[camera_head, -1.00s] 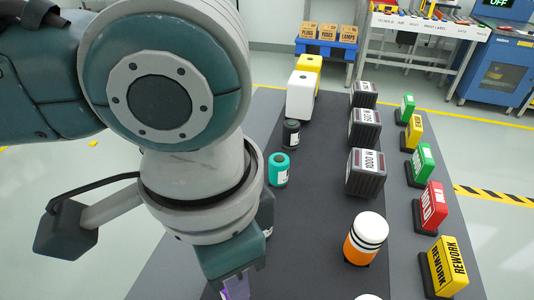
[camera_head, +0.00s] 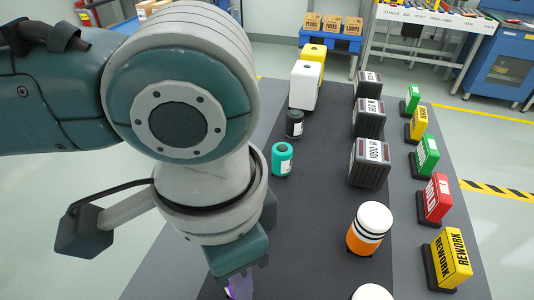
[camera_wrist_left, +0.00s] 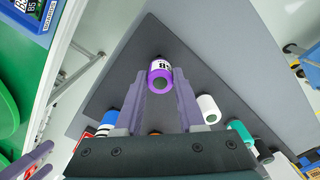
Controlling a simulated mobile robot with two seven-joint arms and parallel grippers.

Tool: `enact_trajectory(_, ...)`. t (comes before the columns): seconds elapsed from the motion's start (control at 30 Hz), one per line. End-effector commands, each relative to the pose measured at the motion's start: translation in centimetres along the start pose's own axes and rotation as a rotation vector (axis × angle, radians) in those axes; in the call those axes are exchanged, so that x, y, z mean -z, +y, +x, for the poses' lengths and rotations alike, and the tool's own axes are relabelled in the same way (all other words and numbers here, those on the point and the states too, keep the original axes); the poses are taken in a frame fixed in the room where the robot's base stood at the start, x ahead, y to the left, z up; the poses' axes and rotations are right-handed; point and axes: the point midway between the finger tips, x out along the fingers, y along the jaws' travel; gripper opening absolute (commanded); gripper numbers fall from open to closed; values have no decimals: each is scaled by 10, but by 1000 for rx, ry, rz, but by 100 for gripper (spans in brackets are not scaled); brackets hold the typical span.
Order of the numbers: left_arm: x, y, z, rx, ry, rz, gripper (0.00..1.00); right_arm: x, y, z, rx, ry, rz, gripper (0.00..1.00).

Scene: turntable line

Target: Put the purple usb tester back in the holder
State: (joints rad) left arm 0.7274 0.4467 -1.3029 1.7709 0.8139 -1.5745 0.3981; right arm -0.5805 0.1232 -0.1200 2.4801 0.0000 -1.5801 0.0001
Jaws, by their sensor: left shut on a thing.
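The purple usb tester (camera_wrist_left: 160,76) is a short cylinder with a white label band and a dark round end. It sits between the fingertips of my left gripper (camera_wrist_left: 158,84), which is shut on it. In the head view only a purple bit of the tester (camera_head: 240,288) shows at the bottom edge, below my left gripper (camera_head: 238,276); my arm hides much of that area. Grey-purple finger-like parts (camera_wrist_left: 34,160), probably my right gripper, show at the lower left of the wrist view; their opening is unclear. I cannot make out the holder.
On the dark table (camera_head: 330,225) stand a teal cylinder (camera_head: 282,160), a black cylinder (camera_head: 294,124), a white box (camera_head: 304,85), an orange-white cylinder (camera_head: 369,229) and dark load boxes (camera_head: 369,163). Coloured signs (camera_head: 449,259) line the right edge. Bare tabletop lies mid-table.

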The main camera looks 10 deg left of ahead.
Motion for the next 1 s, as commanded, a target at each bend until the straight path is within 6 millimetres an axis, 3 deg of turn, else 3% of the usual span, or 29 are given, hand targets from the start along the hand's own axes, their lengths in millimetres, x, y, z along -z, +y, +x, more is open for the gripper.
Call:
enact_trajectory(0.27,0,1,6,-2,1,0,0,0,-1,2,2,0,3,100)
enact_trajectory(0.3,0,0,6,-1,1,0,42,0,-1,2,3,0,3,100)
enact_trajectory(0.57,0,0,5,-1,1,0,71,0,-1,1,4,0,5,100)
enact_trajectory(0.87,0,0,3,0,1,0,73,0,-1,1,4,1,5,100)
enact_trajectory(1.0,1,0,-14,1,4,1,73,1,-1,-4,4,0,4,100)
